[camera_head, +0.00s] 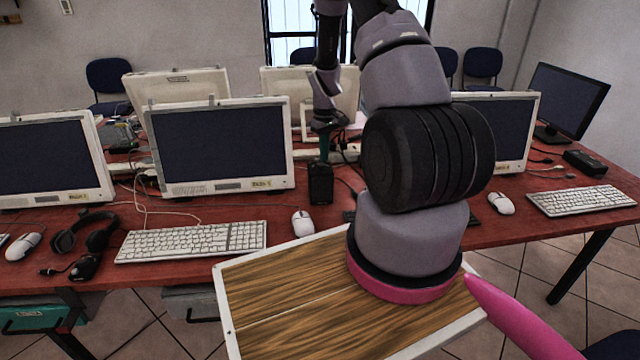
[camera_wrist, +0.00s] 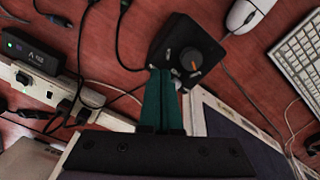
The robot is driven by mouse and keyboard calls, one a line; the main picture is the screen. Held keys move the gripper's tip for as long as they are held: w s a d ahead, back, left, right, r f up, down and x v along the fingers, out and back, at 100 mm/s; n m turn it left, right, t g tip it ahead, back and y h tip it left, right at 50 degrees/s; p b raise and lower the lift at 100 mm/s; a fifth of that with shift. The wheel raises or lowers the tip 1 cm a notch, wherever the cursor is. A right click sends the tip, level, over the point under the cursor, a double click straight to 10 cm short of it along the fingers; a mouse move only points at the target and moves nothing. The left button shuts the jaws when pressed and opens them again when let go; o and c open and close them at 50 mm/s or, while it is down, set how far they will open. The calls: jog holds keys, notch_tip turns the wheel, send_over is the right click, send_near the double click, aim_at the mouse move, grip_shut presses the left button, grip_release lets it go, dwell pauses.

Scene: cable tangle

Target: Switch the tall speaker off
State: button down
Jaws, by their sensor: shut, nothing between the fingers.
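The tall speaker (camera_head: 320,186) is a black upright box on the red desk, right of a white-framed monitor. In the wrist view the speaker (camera_wrist: 180,38) shows a dark face with a round knob bearing an orange mark and small grey parts near it. My gripper (camera_head: 324,158) points down just over the speaker's top. In the wrist view its teal fingers (camera_wrist: 164,72) are together and empty, their tips at the speaker's near edge, beside the knob. I cannot tell whether they touch it.
A power strip (camera_wrist: 32,85) with plugs and a black box with a green light (camera_wrist: 32,52) lie left in the wrist view, with loose cables around. A white mouse (camera_head: 303,223) and keyboard (camera_head: 192,241) are in front. Monitors (camera_head: 222,145) stand close by.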

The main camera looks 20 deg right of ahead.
jog(key=shift+d+r, duration=0.2)
jog(key=shift+r, duration=2.7)
jog(key=shift+r, duration=0.1)
